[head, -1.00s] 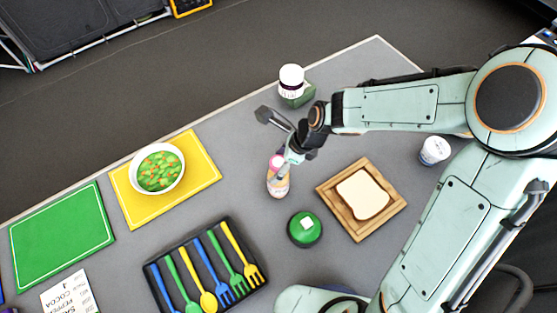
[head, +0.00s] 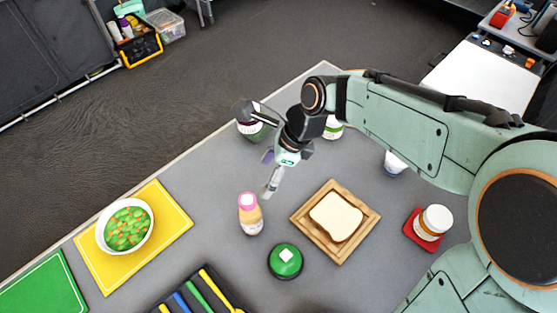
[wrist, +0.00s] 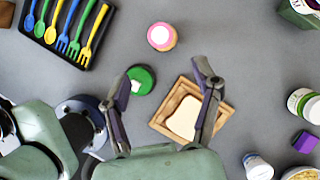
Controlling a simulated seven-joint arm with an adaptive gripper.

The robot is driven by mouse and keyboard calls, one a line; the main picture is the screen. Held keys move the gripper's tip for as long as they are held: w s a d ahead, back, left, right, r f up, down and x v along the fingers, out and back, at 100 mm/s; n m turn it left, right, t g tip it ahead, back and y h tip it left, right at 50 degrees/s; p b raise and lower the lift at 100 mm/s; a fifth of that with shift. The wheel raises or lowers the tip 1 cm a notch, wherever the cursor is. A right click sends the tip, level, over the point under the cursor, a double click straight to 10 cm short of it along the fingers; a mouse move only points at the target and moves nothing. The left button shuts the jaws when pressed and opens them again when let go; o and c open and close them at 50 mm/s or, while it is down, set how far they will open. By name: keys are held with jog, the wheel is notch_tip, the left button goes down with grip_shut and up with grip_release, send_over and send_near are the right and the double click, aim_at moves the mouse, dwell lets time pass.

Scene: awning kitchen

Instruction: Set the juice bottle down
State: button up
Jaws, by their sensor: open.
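The juice bottle (head: 250,214), with a pink cap and a pale orange body, stands upright on the grey table (head: 215,235) in the head view. Its round pink cap shows from above in the wrist view (wrist: 160,36). My gripper (head: 260,154) is open and empty, above the table and up and right of the bottle in the head view. In the wrist view its two spread fingers (wrist: 162,78) are apart from the bottle, which lies beyond their tips.
A green round item (head: 286,261) and bread on a wooden board (head: 363,232) are near the bottle. A vegetable bowl (head: 148,226) sits on a yellow board (head: 172,225). A cutlery tray (head: 206,272) is at the front. Jars (head: 333,128) stand behind.

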jog(key=s+d+r+n+h, duration=0.1)
jog(key=s+d+n+h, duration=0.1)
jog(key=s+d+n, duration=0.3)
jog(key=s+d+r+n+h, duration=0.1)
jog(key=s+d+n, duration=0.4)
jog(key=s+n, duration=0.6)
jog(key=n, duration=0.3)
jog(key=shift+d+h, duration=0.25)
jog(key=shift+h, duration=0.15)
